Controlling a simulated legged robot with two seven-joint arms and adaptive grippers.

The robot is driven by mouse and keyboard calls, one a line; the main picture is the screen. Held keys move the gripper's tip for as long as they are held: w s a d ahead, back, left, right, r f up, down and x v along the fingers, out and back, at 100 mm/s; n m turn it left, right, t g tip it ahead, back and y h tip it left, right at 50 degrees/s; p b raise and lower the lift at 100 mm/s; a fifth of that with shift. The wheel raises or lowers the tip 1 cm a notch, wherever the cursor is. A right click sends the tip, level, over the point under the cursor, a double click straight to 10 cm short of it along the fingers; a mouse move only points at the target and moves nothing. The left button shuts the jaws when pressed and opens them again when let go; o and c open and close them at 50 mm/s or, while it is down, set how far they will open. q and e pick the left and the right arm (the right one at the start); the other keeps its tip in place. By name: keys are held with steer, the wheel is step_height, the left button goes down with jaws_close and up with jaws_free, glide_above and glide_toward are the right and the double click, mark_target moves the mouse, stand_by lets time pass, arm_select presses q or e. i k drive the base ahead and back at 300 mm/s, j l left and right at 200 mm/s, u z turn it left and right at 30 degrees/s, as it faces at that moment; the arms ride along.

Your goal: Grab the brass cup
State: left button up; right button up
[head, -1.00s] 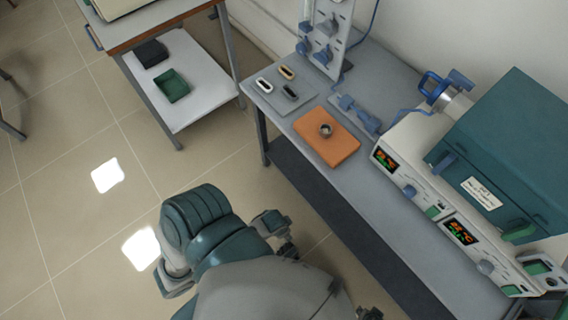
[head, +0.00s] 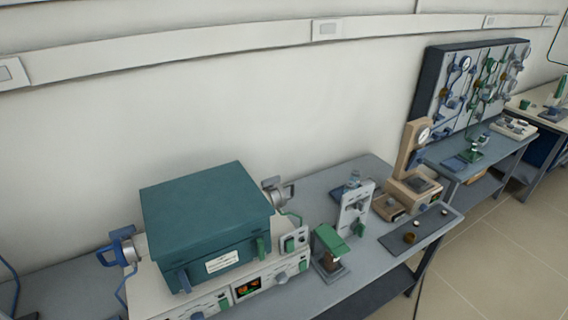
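A small brass-coloured cup (head: 409,238) stands near the front left end of a dark grey tray (head: 430,227) at the right end of the bench in the head view. A second small brownish piece (head: 422,208) sits farther back on the tray, and a small pale piece (head: 444,212) lies near its right end; both are too small to make out. Neither of my grippers shows in this view.
A green-topped device (head: 328,248), a white upright stand (head: 354,208) and a beige instrument (head: 412,165) stand left of and behind the tray. Open floor (head: 490,260) lies at the right.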

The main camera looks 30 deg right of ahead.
mark_target(410, 237)
steer(key=k+z, duration=0.15)
steer(key=z, duration=2)
steer(key=i+l+z, duration=0.1)
steer(key=i+l, duration=0.25)
